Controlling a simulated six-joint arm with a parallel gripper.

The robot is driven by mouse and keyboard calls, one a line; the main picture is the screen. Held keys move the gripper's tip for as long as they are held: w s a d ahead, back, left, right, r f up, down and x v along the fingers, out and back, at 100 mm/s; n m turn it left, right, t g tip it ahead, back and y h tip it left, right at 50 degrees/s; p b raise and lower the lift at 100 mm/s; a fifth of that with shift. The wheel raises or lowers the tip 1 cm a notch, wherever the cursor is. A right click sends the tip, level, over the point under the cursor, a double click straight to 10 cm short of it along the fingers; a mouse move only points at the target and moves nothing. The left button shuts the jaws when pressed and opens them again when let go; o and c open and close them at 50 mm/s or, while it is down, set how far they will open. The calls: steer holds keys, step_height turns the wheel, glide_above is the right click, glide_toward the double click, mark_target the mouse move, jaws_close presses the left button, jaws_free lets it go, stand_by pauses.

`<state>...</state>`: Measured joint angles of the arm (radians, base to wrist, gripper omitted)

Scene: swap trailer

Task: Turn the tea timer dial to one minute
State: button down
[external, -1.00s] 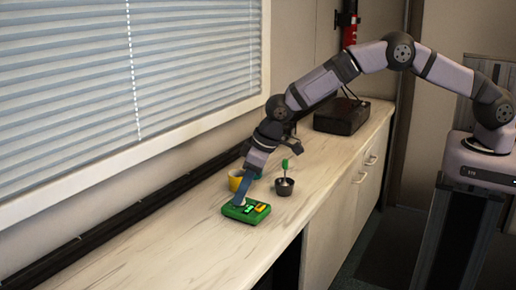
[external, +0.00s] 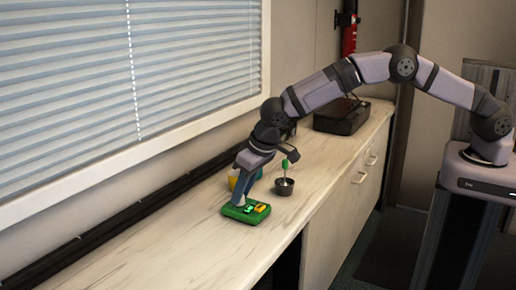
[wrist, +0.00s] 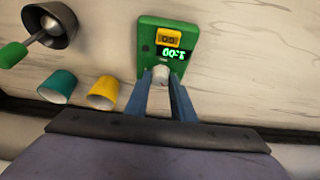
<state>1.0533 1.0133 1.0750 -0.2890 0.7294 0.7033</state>
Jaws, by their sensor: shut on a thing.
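The tea timer is a green box (external: 238,216) flat on the counter, with a yellow part and a lit green display. It also shows at the top middle of the wrist view (wrist: 146,42). There its display (wrist: 173,53) has inverted digits with two zeros; I cannot read the rest surely. The pale round dial (wrist: 160,74) sits at the timer's near edge in the wrist view, between my fingertips. My gripper (wrist: 161,80) has its blue fingers shut on the dial from both sides.
A yellow cup (wrist: 103,93) and a teal cup (wrist: 57,86) stand close by. A black box (external: 340,117) is farther back. The counter's near left is clear.

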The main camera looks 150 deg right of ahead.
steer(key=c, duration=1.5)
jaws_free()
steer(key=shift+b+v, duration=0.75)
steer(key=shift+v, duration=2.95)
steer(key=shift+w, duration=0.1)
steer(key=w+a+r+n+y+p, duration=0.1)
steer(key=w+a+r+n+p, duration=0.15)
steer(key=a, duration=0.75)
steer(key=w+a+r+n+t+y+p, duration=0.1)
steer(key=w+a+r+n, duration=0.2)
steer(key=a, duration=0.7)
steer(key=w+a+r+n+p, duration=0.1)
steer(key=w+a+n, duration=0.25)
steer(key=a, duration=0.65)
steer(key=s+a+n+p, duration=0.1)
steer(key=s+a+n, duration=0.2)
steer(key=a, duration=0.5)
steer(key=s+a+n+y+p, duration=0.1)
steer(key=s+a+n+p, duration=0.1)
steer(key=s+a, duration=0.4)
steer(key=s+a+r+n+g+y+p, duration=0.1)
steer(key=s+a+n, duration=0.3)
steer(key=a, duration=0.6)
steer(key=shift+s+a+p, duration=0.3)
steer(key=shift+s+a, duration=0.05)
steer(key=shift+s, duration=0.4)
